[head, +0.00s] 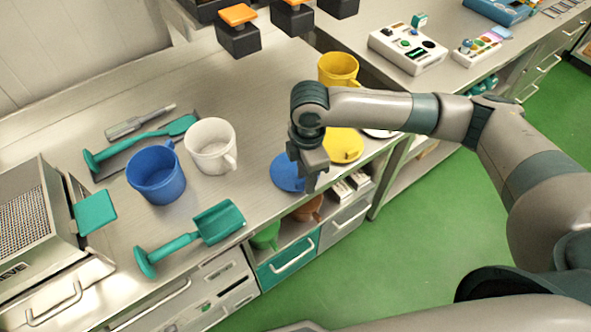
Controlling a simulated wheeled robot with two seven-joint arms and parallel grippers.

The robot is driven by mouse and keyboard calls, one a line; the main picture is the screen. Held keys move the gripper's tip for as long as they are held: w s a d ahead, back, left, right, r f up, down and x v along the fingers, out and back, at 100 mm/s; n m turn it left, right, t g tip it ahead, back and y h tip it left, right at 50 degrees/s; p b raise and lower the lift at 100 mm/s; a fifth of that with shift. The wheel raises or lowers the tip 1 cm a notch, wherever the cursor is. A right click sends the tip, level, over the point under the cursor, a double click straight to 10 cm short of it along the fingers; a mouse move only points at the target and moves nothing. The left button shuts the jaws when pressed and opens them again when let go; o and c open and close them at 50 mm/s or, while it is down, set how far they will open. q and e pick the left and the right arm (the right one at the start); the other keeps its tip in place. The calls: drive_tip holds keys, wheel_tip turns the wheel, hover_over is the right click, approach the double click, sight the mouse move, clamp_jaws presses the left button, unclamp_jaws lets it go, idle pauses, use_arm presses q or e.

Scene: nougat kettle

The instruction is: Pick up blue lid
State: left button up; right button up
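The blue lid (283,174) is a flat round disc on the metal counter near its front edge, right of the white mug. My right gripper (310,183) is over the right part of the lid, pointing down, and hides some of it. I cannot tell whether it touches the lid or whether its fingers are apart. My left gripper is not in view.
A blue mug (156,176) and a white mug (210,147) stand left of the lid. A yellow lid (345,146) and yellow mug (338,69) are behind my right gripper. A teal scoop (218,221) lies near the counter's front edge.

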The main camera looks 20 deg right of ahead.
clamp_jaws()
drive_tip(key=shift+r, duration=0.1)
drive_tip(key=shift+r, duration=0.5)
drive_tip(key=r, duration=0.1)
drive_tip(key=r+b, duration=0.1)
drive_tip(key=r, duration=0.1)
drive_tip(key=shift+s+d+r+b, duration=0.1)
drive_tip(key=shift+s+d+b, duration=0.1)
drive_tip(key=shift+s+b, duration=0.15)
drive_tip(key=s+d+r+b, duration=0.2)
drive_tip(key=s+d+r, duration=0.4)
drive_tip(key=s, duration=0.2)
drive_tip(key=shift+s+d+r, duration=0.2)
drive_tip(key=shift+s+r, duration=0.15)
drive_tip(key=shift+s, duration=0.05)
drive_tip(key=shift+w+m, duration=0.1)
drive_tip(key=shift+m, duration=0.2)
